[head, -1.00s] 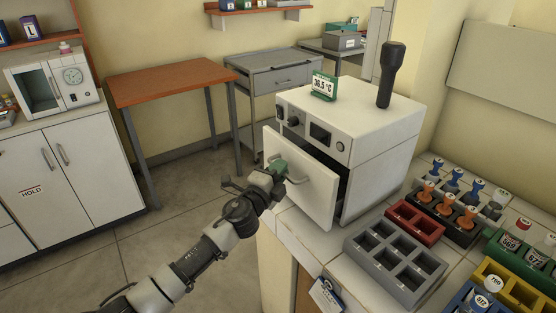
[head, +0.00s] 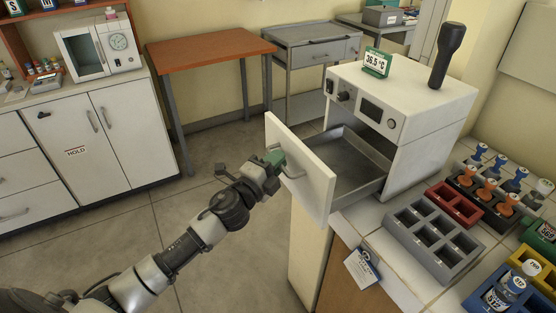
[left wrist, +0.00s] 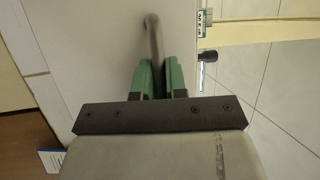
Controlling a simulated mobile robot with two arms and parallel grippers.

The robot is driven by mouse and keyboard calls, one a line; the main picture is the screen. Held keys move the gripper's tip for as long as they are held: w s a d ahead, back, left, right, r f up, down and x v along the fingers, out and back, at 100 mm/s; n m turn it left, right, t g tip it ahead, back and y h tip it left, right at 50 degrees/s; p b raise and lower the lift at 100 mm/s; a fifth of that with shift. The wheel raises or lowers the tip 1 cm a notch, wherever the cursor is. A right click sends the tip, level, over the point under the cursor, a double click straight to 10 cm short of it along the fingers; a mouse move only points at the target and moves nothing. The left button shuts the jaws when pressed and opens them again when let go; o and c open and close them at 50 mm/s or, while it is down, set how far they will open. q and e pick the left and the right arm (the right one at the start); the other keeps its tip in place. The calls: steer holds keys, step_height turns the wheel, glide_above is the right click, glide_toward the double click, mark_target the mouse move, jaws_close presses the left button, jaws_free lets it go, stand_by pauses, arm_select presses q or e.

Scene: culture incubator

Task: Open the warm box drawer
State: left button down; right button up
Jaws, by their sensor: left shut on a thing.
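The white warm box (head: 408,110) stands on the tiled counter with a 36.5 °C sign (head: 377,62) on top. Its drawer (head: 303,168) is pulled well out, and the grey inside of the drawer shows empty. My left gripper (head: 277,163) is at the drawer front, its green fingers shut on the drawer handle (head: 294,168). In the left wrist view the green fingers (left wrist: 159,80) close around the handle bar (left wrist: 153,40) in front of the pale drawer front. My right gripper is not in view.
A grey rack (head: 433,238), a red rack (head: 455,204) and vials stand on the counter right of the drawer. A dark handheld tool (head: 447,55) stands on the warm box. A tag (head: 362,268) hangs at the counter edge. Floor left of the drawer is clear.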

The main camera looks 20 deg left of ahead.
arm_select(q)
steer(key=c, duration=1.2)
jaws_free()
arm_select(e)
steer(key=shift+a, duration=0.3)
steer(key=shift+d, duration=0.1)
arm_select(q)
steer(key=shift+b+v, duration=1.35)
steer(key=shift+v, duration=4.05)
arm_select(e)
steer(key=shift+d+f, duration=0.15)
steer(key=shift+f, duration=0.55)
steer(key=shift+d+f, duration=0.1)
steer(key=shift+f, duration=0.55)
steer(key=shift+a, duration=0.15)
